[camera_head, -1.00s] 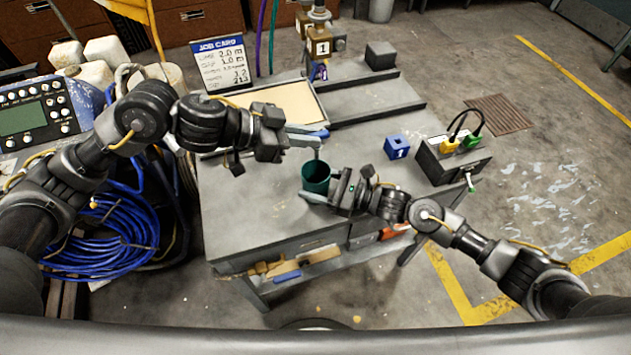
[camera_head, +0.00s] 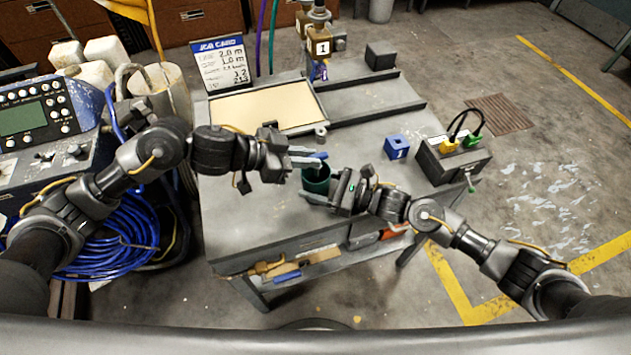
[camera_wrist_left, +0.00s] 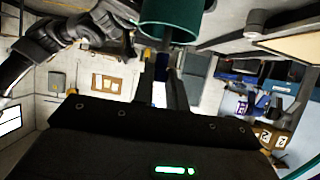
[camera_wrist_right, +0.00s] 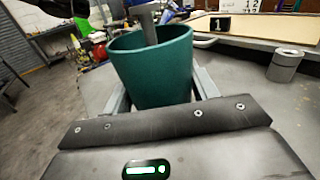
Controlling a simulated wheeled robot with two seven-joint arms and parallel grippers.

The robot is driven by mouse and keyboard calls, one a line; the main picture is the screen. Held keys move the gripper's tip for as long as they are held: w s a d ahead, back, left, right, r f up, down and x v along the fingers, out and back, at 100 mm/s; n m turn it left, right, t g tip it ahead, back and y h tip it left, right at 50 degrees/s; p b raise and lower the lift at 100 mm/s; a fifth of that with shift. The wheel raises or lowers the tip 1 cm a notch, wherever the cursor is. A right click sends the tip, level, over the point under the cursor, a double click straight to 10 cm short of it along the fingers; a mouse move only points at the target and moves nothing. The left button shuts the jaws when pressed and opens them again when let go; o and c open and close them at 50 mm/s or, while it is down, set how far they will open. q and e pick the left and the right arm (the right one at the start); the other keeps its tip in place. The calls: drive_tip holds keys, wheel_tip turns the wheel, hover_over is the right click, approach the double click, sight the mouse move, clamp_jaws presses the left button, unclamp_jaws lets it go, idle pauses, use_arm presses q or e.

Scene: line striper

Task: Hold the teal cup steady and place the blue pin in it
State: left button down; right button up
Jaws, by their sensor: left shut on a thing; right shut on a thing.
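The teal cup (camera_head: 316,184) stands upright near the table's middle. It also shows in the right wrist view (camera_wrist_right: 152,72) and the left wrist view (camera_wrist_left: 170,24). My right gripper (camera_head: 318,194) is shut around the cup's sides. My left gripper (camera_head: 316,160) is shut on the blue pin (camera_head: 320,155), with its fingertips just over the cup's mouth. Part of the pin shows dark blue between the left fingers in the left wrist view (camera_wrist_left: 160,68). The pin's lower end is hidden, so I cannot tell how far it reaches into the cup.
A blue block (camera_head: 397,147) and a grey box with yellow and green plugs (camera_head: 452,160) stand right of the cup. A small grey cylinder (camera_head: 320,132) stands behind my left gripper. A tan-bottomed tray (camera_head: 268,108) lies at the back. The table's front left is clear.

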use_arm(q)
drive_tip(key=shift+f, duration=0.1)
drive_tip(key=c, duration=1.3)
unclamp_jaws()
drive_tip(key=shift+c, duration=0.2)
drive_tip(key=v, duration=1.2)
use_arm(e)
drive_tip(key=o, duration=1.1)
